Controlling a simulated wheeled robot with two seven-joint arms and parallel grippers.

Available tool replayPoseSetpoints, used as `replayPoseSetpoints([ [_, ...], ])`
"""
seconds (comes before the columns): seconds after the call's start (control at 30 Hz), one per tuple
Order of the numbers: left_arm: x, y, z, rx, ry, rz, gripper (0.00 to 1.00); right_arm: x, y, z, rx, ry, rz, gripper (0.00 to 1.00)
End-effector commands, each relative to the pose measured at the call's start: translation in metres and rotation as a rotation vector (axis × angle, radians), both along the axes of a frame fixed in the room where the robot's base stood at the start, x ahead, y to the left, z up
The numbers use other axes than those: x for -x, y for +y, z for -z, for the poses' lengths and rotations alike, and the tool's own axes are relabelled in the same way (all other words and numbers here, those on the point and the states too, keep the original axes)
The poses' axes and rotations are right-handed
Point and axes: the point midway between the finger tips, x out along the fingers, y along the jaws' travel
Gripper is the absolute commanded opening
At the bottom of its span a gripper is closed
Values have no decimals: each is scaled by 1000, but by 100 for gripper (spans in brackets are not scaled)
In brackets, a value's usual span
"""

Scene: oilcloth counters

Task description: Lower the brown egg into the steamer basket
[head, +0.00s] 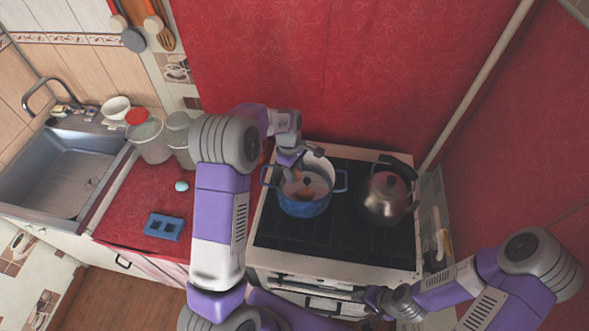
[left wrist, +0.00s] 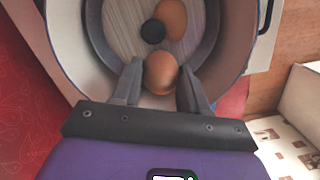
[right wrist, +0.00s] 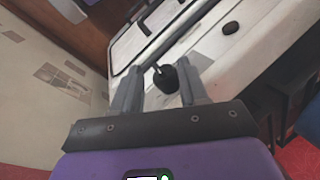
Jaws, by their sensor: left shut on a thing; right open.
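My left gripper (head: 298,172) is shut on a brown egg, seen between its fingertips in the left wrist view (left wrist: 160,74). It reaches down into the blue pot (head: 303,207) on the stove. The grey steamer basket (left wrist: 96,38) sits inside the pot, with a black knob (left wrist: 153,31) at its middle. Another brown egg (left wrist: 172,16) lies in the basket beside the knob. The held egg is over the near part of the basket; I cannot tell whether it touches the floor. My right gripper (head: 378,302) is open and empty in front of the stove, also seen in the right wrist view (right wrist: 165,92).
A steel kettle (head: 383,195) stands right of the pot. On the red counter (head: 140,205) lie a pale blue egg (head: 181,186) and a blue egg holder (head: 163,227). Glass jars (head: 149,140) stand behind them. A sink (head: 62,175) is at far left.

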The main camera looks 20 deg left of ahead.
Motion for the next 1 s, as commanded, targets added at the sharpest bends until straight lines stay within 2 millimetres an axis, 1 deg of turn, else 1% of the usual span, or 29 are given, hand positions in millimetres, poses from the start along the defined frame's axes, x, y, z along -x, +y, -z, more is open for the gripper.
replayPoseSetpoints([
  [0.07, 0, 0, 3, 0, 0, 0, 33, 0, 0, 2, 0, 0, 0, 43],
  [0.57, 0, 0, 2, 0, -1, 0, 33, 0, 0, 1, 0, 0, 0, 43],
  [1.0, 0, 0, 9, 0, -1, 0, 33, 0, 0, 6, 0, 0, 0, 43],
])
